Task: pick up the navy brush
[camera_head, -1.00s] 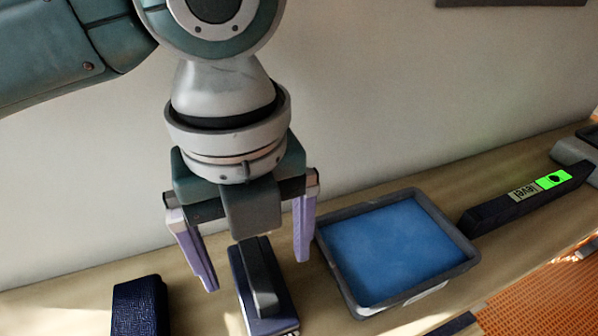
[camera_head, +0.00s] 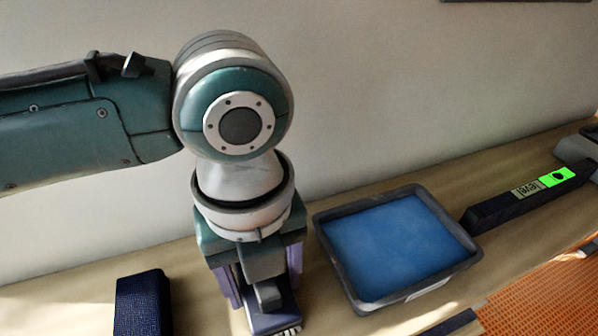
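The navy brush (camera_head: 275,322) lies on the wooden table at the bottom centre, with a dark raised handle on a navy base and a pale front edge. My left gripper (camera_head: 267,298) is directly above it, pointing down. Its purple fingers are spread, one on each side of the brush handle. The hand hides much of the brush, and I cannot see whether the fingers touch it. My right gripper is not in view.
A grey tray with blue contents (camera_head: 337,262) stands close to the right of the brush. A navy textured block (camera_head: 143,304) lies to the left. A dark level (camera_head: 520,200) and an orange grid mat (camera_head: 545,300) are at right. A wall rises behind.

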